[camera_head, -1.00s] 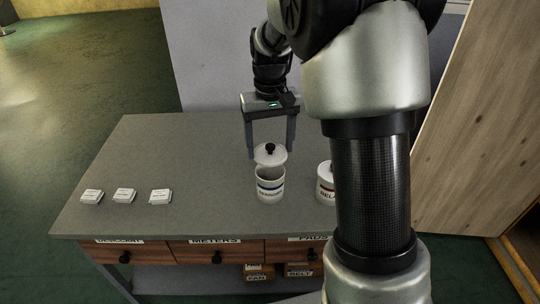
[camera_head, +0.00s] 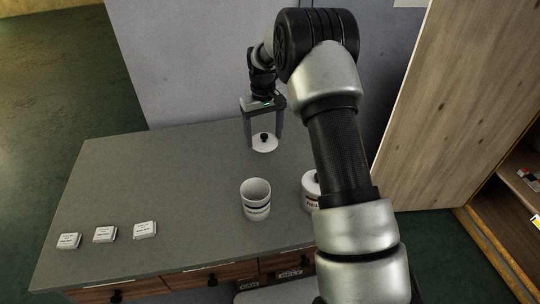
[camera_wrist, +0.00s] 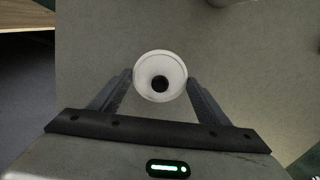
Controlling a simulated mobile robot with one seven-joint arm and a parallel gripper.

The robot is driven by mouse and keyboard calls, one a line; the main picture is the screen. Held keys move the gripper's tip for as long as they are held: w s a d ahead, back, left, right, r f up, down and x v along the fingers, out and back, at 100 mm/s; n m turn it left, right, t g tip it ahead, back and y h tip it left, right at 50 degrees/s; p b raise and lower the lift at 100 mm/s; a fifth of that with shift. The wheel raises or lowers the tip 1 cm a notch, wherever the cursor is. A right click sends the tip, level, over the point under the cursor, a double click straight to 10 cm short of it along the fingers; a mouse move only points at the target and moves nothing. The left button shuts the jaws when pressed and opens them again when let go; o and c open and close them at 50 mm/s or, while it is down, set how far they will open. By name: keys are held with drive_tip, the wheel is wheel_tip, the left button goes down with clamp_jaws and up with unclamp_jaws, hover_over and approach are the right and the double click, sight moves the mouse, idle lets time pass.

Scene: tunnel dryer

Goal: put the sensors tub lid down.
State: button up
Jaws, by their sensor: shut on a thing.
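The sensors tub lid (camera_head: 264,146) is a white disc with a black knob. My gripper (camera_head: 263,141) is shut on it, one finger at each side of its rim. In the wrist view the lid (camera_wrist: 147,66) sits between the two fingertips (camera_wrist: 160,82). It is over the back part of the table, behind the tub; I cannot tell whether it touches the tabletop. The sensors tub (camera_head: 257,211), white with a dark blue band, stands upright and open on the table.
The grey table (camera_head: 180,175) is clear around the lid and to its left. A second white tub (camera_head: 310,190) stands right of the sensors tub, partly hidden by my arm. Three small white labelled blocks (camera_head: 105,234) lie at the front left. A wooden panel (camera_head: 440,110) rises at the right.

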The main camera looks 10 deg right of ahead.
sight(265, 163)
wheel_tip(265, 163, down, 9)
drive_tip(key=shift+f, duration=0.15)
idle(0.4)
drive_tip(key=shift+f, duration=0.15)
drive_tip(key=o, duration=1)
